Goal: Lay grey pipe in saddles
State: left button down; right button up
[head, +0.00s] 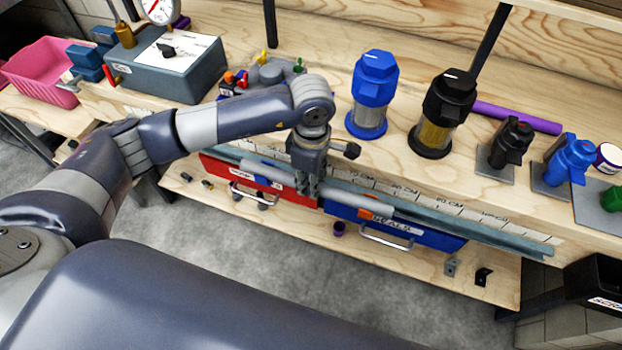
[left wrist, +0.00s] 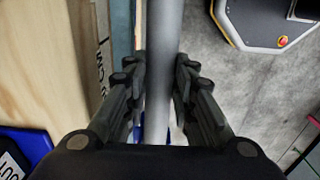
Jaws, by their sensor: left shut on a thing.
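The long grey pipe (head: 350,203) runs along the front edge of the workbench in the head view, sloping down to the right. My left gripper (head: 307,190) points down and is shut on the grey pipe, partly hiding it. In the left wrist view, the pipe (left wrist: 160,95) passes between the two fingers of the left gripper (left wrist: 161,68). A grey-green rail (head: 480,232) with a marked scale runs along the bench front, close to the pipe. I cannot make out the saddles clearly, nor whether the pipe touches anything beneath it. My right gripper is not in view.
Red (head: 262,184) and blue (head: 395,228) drawers with handles sit below the bench edge. Blue (head: 372,95) and black (head: 442,112) filter housings stand on the bench, with a purple tube (head: 515,117) behind. A gauge box (head: 165,65) and pink bin (head: 42,68) are at left.

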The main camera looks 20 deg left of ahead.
pick_arm(q)
jog(key=shift+f, duration=0.25)
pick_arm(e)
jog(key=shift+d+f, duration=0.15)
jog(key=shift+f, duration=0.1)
pick_arm(q)
jog(key=c, duration=1.3)
grip_release()
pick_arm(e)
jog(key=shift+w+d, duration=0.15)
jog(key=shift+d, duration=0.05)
pick_arm(q)
jog(key=shift+r, duration=0.2)
notch_tip(320, 180, up, 7)
jog(key=shift+f, duration=0.15)
jog(key=shift+r, duration=0.5)
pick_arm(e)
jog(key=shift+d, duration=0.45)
